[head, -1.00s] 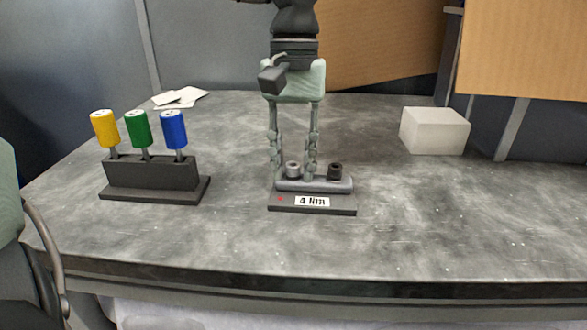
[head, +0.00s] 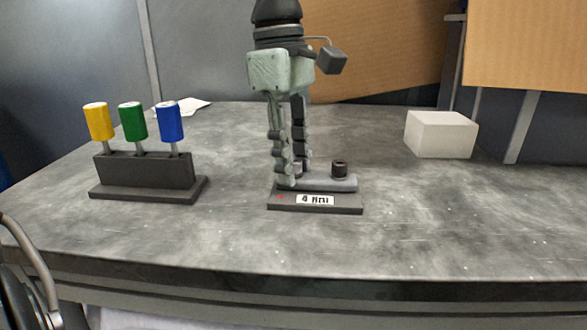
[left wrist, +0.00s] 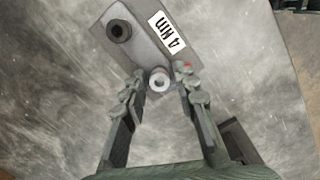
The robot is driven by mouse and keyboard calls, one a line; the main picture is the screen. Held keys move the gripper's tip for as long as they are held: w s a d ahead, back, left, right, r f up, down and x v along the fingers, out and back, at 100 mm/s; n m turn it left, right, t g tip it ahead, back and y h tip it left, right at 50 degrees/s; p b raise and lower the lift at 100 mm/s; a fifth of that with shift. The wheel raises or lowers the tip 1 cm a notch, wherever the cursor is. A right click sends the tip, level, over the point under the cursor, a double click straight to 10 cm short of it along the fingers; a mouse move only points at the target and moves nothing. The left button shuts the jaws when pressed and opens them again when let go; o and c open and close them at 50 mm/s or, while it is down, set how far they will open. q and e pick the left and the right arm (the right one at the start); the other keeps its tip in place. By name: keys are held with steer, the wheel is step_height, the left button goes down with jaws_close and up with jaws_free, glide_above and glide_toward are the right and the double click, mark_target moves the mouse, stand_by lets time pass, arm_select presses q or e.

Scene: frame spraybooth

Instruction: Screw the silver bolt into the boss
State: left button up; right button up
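My left gripper (head: 293,172) points straight down over the dark fixture base (head: 278,207), which carries a "4 Nm" label. Its two fingers stand on either side of the silver bolt (left wrist: 160,78), and in the left wrist view a narrow gap shows between the bolt and each fingertip (left wrist: 161,88). In the head view the near finger hides most of the silver bolt. The boss under it cannot be made out. A black bolt (head: 339,169) stands upright on the grey bar to the right; it also shows in the left wrist view (left wrist: 119,30). My right gripper is not in view.
A dark rack (head: 148,172) with yellow, green and blue handled tools stands on the left. A pale block (head: 441,134) sits at the right back, with cardboard behind it. White papers (head: 184,106) lie at the back left. The table front is clear.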

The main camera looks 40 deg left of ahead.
arm_select(q)
steer(key=shift+n, duration=0.4)
steer(key=shift+f+n+b, duration=0.2)
steer(key=shift+n+b, duration=0.5)
steer(key=shift+n, duration=0.4)
steer(key=shift+r+n+t+b, duration=0.15)
steer(key=shift+n+t+b, duration=0.2)
steer(key=shift+n, duration=0.65)
steer(key=shift+n+b, duration=0.5)
steer(key=shift+n, duration=0.5)
steer(key=shift+n+b, duration=0.3)
steer(key=shift+n, duration=0.3)
steer(key=shift+n+y, duration=0.3)
steer(key=shift+n, duration=0.6)
jaws_close()
steer(key=shift+s+d+r+m+p, duration=0.1)
steer(key=shift+r+m+p, duration=0.15)
steer(key=shift+m+p, duration=0.8)
steer(key=shift+m, duration=0.75)
steer(key=shift+f+m, duration=0.2)
steer(key=shift+m, duration=0.4)
